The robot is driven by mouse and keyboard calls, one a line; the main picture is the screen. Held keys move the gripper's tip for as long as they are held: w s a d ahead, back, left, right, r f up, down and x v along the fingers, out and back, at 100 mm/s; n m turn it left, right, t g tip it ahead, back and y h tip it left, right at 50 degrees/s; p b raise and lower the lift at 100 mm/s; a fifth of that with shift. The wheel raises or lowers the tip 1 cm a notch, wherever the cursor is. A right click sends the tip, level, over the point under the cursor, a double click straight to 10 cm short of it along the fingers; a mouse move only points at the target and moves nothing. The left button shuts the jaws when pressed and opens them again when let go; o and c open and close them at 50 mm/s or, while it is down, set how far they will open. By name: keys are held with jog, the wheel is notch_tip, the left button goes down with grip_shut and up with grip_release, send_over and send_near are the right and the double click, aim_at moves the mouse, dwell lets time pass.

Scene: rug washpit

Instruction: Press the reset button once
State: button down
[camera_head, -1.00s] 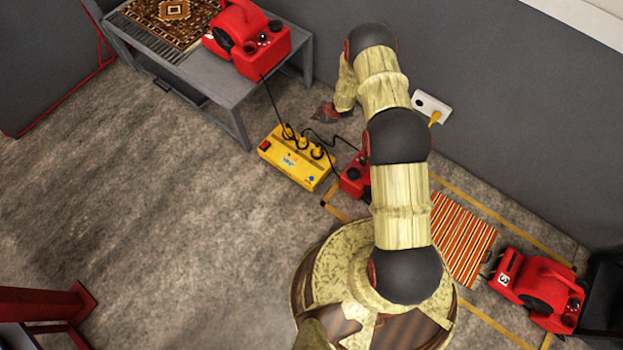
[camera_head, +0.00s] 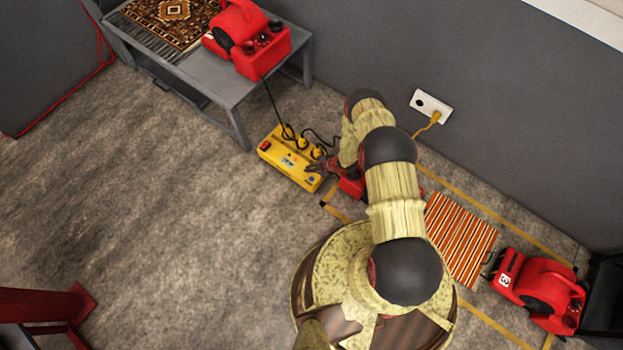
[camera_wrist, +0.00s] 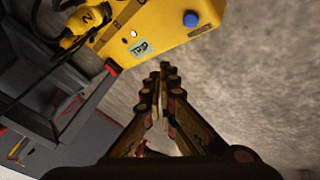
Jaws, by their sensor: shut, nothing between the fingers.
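The yellow power box (camera_head: 281,169) lies on the floor in front of the grey table, with plugs in its top and a red switch at its left end. A round blue button (camera_wrist: 190,18) stands out from its face in the wrist view; in the head view the button (camera_head: 311,179) is small at the box's right end. My gripper (camera_head: 316,168) is over the right end of the box in the head view. In the wrist view the fingers (camera_wrist: 163,68) are shut together and empty, with their tips apart from the button in the picture.
Black cables rise from the plugs. A grey table (camera_head: 228,88) carries a rug and another red blower. A wall socket (camera_head: 431,106) is behind. Floor to the left is clear.

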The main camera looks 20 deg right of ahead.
jog(key=b, duration=0.4)
send_over(310, 180)
notch_tip(310, 180, down, 7)
jog(key=shift+d+r, duration=0.1)
jog(key=shift+r, duration=0.05)
jog(key=shift+f, duration=1.05)
dwell(0.4)
jog(key=shift+f, duration=0.4)
jog(key=shift+f, duration=0.45)
dwell(0.6)
dwell(0.3)
jog(key=shift+r+p, duration=0.6)
jog(key=shift+r, duration=0.3)
jog(key=shift+r+p, duration=1.5)
jog(key=shift+r, duration=1)
